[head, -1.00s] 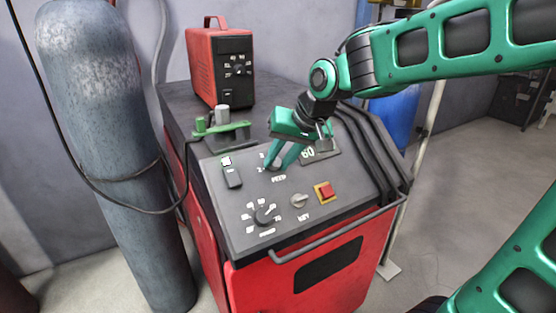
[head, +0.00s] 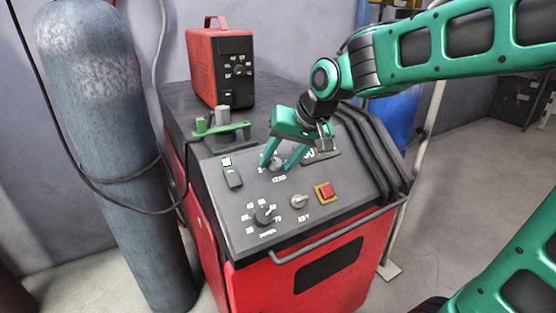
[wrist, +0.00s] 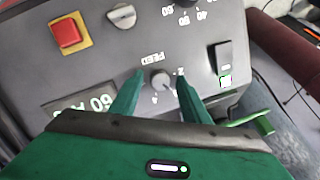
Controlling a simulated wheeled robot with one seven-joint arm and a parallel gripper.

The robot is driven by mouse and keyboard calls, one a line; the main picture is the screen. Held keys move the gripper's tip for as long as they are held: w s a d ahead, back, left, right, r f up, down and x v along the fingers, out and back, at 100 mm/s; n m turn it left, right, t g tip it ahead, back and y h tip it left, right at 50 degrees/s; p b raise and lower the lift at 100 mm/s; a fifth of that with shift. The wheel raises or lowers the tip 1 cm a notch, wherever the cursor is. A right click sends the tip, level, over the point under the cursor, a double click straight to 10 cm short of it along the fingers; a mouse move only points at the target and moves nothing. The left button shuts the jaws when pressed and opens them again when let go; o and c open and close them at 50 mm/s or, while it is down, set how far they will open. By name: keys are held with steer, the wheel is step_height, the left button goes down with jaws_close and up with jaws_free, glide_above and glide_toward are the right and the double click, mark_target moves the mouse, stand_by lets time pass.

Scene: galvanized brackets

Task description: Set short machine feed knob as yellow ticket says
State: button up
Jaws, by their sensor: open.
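The feed knob (wrist: 161,80) is a small grey round knob on the dark sloping panel (head: 240,208) of the red machine (head: 247,288), above the word FEED. In the wrist view it shows between my gripper's (wrist: 160,76) two green fingers, with a gap on each side. In the head view my gripper (head: 277,167) reaches down over the knob from the upper right, open and holding nothing. Some numbers around the knob are hidden by the fingers. I see no yellow ticket in these views.
A power knob (head: 264,216), key switch (head: 299,201), red button (head: 326,191) on a yellow plate, and black rocker switch (head: 233,178) surround it. A display reading 60 (wrist: 92,103) lies beside one finger. A smaller red box (head: 218,65) stands behind. A gas cylinder (head: 105,140) stands left.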

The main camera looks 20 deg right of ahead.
steer(key=v, duration=1)
steer(key=shift+r, duration=0.25)
steer(key=shift+d, duration=0.15)
steer(key=s+d+f+m+g+h, duration=0.1)
steer(key=s+d+f+m+g, duration=0.1)
steer(key=s+d+f, duration=0.6)
steer(key=s+d+f+m+g+h, duration=0.1)
steer(key=s+d+f+m+g, duration=0.1)
steer(key=s+d+f, duration=0.7)
steer(key=s+f+g, duration=0.1)
steer(key=s, duration=0.5)
steer(key=shift+d+g+h, duration=0.3)
steer(key=shift+d+g, duration=0.05)
steer(key=shift+g, duration=0.05)
